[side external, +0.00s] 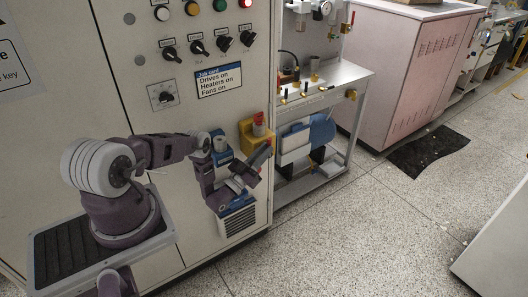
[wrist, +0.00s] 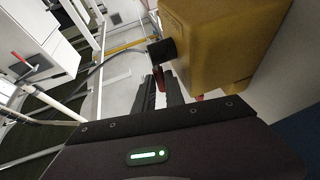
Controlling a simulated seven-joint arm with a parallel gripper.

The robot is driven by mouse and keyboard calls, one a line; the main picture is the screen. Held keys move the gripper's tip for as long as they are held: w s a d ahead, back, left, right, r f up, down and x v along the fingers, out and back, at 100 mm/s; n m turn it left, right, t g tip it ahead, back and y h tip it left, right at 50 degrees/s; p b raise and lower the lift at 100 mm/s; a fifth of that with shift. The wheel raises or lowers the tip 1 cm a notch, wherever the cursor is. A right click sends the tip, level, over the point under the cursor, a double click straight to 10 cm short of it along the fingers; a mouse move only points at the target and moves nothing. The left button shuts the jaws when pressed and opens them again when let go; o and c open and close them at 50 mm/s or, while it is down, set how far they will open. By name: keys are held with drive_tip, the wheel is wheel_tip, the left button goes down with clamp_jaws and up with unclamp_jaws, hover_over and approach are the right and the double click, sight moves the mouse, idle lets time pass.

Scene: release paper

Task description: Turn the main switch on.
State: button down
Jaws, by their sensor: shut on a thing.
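The main switch appears to be the yellow box (side external: 247,139) on the right edge of the cabinet front. In the wrist view the yellow box (wrist: 215,40) fills the upper right, and a black hub (wrist: 160,51) sticks out of its left side. A narrow red handle (wrist: 159,74) hangs below the hub, between my fingertips. My gripper (side external: 262,155) is just below and right of the box in the side view. In the wrist view my gripper (wrist: 161,88) is shut on the red handle. The fingers hide most of the handle, so its exact angle is unclear.
The cabinet panel has several black knobs (side external: 197,47) and a sign (side external: 219,80) reading "Drives on, Heaters on, Fans on". A metal bench (side external: 335,78) with blue items below stands close to the right of my gripper. The speckled floor (side external: 345,215) in front is clear.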

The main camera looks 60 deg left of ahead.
drive_tip(key=shift+r, duration=0.1)
drive_tip(key=c, duration=1.7)
unclamp_jaws()
wheel_tip(320, 180, up, 10)
